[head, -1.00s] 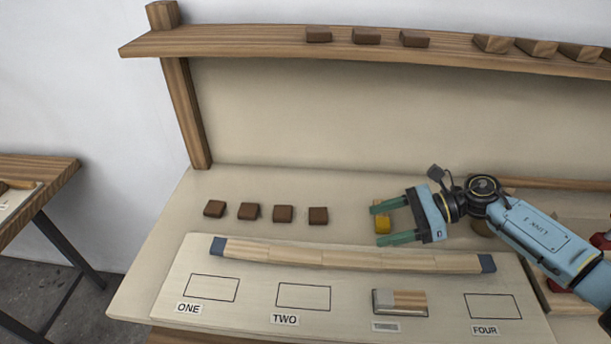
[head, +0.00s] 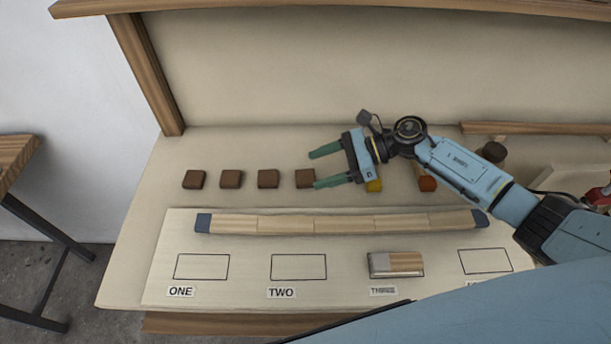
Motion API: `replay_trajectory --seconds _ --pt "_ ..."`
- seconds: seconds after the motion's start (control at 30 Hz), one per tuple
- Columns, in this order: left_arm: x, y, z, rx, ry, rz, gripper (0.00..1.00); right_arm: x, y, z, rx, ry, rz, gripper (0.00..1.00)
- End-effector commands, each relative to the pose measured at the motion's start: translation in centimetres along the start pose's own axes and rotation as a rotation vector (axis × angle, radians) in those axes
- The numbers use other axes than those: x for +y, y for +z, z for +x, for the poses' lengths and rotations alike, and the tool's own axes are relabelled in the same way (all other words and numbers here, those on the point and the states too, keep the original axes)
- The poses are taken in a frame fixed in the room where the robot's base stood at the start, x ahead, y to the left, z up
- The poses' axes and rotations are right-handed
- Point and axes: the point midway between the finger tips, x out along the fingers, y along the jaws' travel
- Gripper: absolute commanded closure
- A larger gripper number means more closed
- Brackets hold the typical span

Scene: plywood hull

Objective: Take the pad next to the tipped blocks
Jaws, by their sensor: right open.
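Several small dark brown blocks stand in a row on the bench: one (head: 194,179) at the left, two in the middle (head: 231,179) (head: 268,178), and one (head: 305,178) at the right. I cannot tell which of these small pieces is the pad, or which are tipped. My right gripper (head: 315,168) is open and empty, fingers pointing left. Its tips are just right of the rightmost brown block, the lower one close to or over its edge. A yellow block (head: 374,186) is partly hidden under the gripper's body. My left gripper is not in view.
A long wooden strip (head: 345,224) with blue ends lies in front on a pale board (head: 235,294) with marked outlines. A grey-and-wood piece (head: 396,264) lies at THREE. An orange-brown piece (head: 427,184) sits under my right arm. Outlines ONE and TWO are empty.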

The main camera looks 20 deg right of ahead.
Motion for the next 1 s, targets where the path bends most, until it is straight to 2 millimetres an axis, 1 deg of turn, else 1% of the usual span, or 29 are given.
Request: replay_trajectory --seconds 0.07,0.2,0.3,0.57,0.67,0.93,1.0 --pt "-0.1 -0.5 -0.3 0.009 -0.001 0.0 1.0 0.1 -0.2 1.3 -0.003 0.002 0.002 0.34" --pt "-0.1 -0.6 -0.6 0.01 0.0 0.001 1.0 0.2 -0.5 3.4 -0.004 0.002 0.001 0.34" --pt "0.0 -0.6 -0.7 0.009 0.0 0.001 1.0 0.2 -0.6 4.3 -0.001 0.001 0.0 0.34" --pt "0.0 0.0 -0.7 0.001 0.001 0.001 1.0 0.1 -0.7 4.5 0.0 0.001 0.0 0.34" --pt "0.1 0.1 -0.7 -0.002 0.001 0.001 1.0 0.1 -0.7 4.5 0.0 0.001 0.0 0.45" --pt "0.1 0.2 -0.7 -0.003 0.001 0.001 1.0 0.2 -0.7 4.5 0.0 0.001 0.0 0.81" --pt "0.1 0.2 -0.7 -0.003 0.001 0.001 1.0 0.1 -0.7 4.5 -0.001 0.001 0.0 0.81"
